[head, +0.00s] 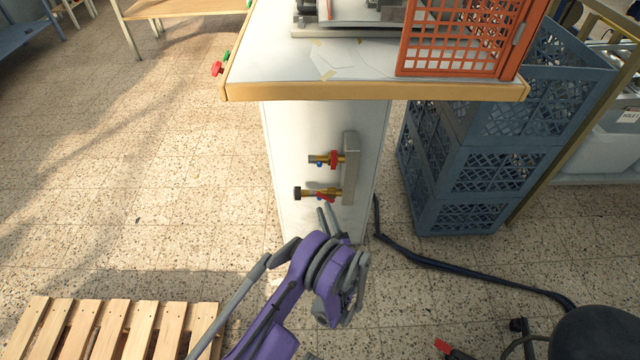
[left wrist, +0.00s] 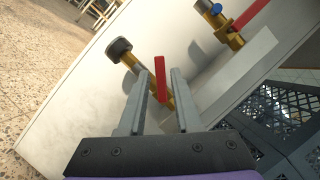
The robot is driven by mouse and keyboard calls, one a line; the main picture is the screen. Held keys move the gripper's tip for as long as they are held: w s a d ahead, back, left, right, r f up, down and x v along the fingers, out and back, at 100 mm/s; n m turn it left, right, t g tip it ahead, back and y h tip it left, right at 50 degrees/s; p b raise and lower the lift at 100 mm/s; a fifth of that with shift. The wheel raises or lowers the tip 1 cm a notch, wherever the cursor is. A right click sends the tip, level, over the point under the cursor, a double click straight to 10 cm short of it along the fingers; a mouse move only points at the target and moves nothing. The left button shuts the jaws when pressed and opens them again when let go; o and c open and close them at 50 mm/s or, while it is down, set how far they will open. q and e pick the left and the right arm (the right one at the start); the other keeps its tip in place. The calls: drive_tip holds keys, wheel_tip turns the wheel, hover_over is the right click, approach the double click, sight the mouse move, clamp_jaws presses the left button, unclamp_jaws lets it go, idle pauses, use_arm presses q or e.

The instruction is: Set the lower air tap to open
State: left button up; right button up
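The lower air tap (head: 306,193) is a brass valve with a black end, on the white pedestal's front below a similar upper tap (head: 321,160). In the left wrist view the lower tap (left wrist: 133,64) runs diagonally, and its red lever (left wrist: 160,79) stands between my fingertips. My left gripper (head: 326,213) is just below the lower tap in the head view. In the left wrist view my left gripper (left wrist: 160,74) is open, with a narrow gap on each side of the lever. The upper tap's red lever (left wrist: 250,14) is at the upper right. My right gripper is not in view.
The worktop (head: 270,75) overhangs the taps and carries an orange crate (head: 455,40). Blue crates (head: 490,160) stand to the right. A dark hose (head: 440,262) runs across the floor. A wooden pallet (head: 110,330) lies at lower left. The floor left of the pedestal is clear.

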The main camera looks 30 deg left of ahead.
sight(318, 193)
use_arm(q)
drive_tip(key=b+x, duration=0.1)
drive_tip(key=x, duration=0.8)
drive_tip(key=shift+w+a+r+b, duration=0.2)
drive_tip(key=shift+a+b, duration=0.1)
clamp_jaws()
